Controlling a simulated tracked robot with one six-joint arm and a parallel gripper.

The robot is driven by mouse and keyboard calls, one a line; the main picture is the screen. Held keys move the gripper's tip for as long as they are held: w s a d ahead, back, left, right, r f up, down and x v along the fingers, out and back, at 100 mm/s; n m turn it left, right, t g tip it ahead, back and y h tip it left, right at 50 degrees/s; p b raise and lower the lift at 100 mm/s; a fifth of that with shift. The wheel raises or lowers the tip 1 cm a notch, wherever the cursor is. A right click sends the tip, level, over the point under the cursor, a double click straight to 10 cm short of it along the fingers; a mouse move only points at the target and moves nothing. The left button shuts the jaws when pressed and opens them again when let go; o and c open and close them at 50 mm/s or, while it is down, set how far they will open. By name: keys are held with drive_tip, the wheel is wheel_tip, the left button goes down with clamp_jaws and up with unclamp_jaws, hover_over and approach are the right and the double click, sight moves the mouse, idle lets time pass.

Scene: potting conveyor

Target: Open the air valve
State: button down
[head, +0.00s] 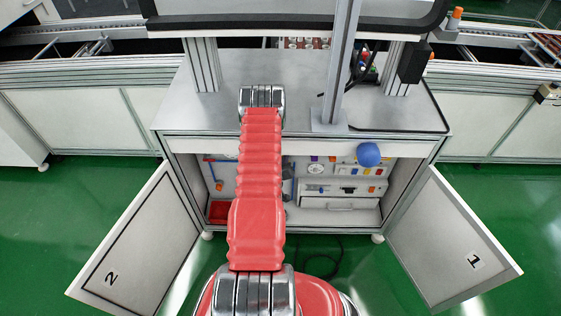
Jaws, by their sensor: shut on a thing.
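My arm reaches forward over the open cabinet (300,146) under the workbench and hides the middle of its inside. My gripper is not visible; it is hidden behind or beyond the arm. I cannot pick out the air valve for certain. A round blue object (369,154) shows at the upper right of the opening.
Cabinet doors marked 2 (140,245) and 1 (447,240) stand open to the left and right. A red bin (219,211) sits at the lower left inside. A control panel (342,188) is at the right. A dark cable (330,262) lies on the green floor.

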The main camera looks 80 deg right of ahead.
drive_tip(key=shift+s+d+r+m+t+y, duration=0.1)
drive_tip(key=shift+s+m+t+y, duration=0.1)
drive_tip(key=shift+s+m+t, duration=0.6)
drive_tip(key=shift+s+d+r+m+t+y, duration=0.15)
drive_tip(key=shift+s+m+t, duration=0.25)
drive_tip(key=shift+m, duration=0.8)
drive_tip(key=c, duration=1.8)
unclamp_jaws()
drive_tip(key=v, duration=1.3)
drive_tip(key=shift+s+a+r, duration=0.15)
drive_tip(key=shift+a, duration=0.2)
